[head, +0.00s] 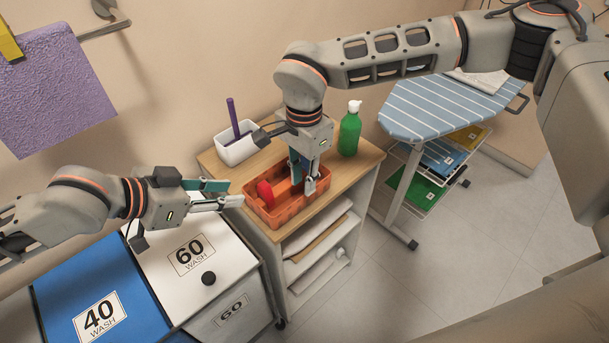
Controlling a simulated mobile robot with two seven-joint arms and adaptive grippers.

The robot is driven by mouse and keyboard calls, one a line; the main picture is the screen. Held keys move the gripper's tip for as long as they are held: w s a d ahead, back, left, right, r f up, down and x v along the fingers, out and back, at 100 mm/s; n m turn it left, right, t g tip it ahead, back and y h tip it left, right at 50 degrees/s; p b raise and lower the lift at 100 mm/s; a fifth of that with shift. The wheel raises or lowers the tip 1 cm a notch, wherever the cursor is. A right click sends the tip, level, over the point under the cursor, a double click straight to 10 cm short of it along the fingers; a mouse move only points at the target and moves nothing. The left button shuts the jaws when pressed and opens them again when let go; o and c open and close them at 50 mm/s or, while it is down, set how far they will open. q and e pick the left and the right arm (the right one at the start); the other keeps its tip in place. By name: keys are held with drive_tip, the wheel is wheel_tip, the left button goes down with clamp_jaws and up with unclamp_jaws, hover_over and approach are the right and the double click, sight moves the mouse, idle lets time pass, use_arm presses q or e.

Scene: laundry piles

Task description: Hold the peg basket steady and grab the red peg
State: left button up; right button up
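The orange peg basket (283,217) stands on the wooden top of a small shelf unit. A rounded red object (266,194) lies in its left part; I cannot tell if it is the red peg. My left gripper (237,192) is level at the basket's left end. Its fingers are apart with nothing seen between them; whether they touch the rim is unclear. My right gripper (304,186) points down into the right part of the basket, to the right of the red object. Its fingertips overlap the basket, so its opening and any small peg there are hard to see.
A white holder (236,151) with a purple stick and a green bottle (350,133) stand behind the basket. White and blue wash bins (160,262) are at the lower left. A striped ironing board (445,104) is at the right. Open floor lies at the lower right.

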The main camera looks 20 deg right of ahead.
sight(305, 208)
drive_tip(key=shift+w+d+f, duration=0.1)
drive_tip(key=shift+w+d, duration=0.1)
drive_tip(key=shift+f, duration=3.7)
clamp_jaws()
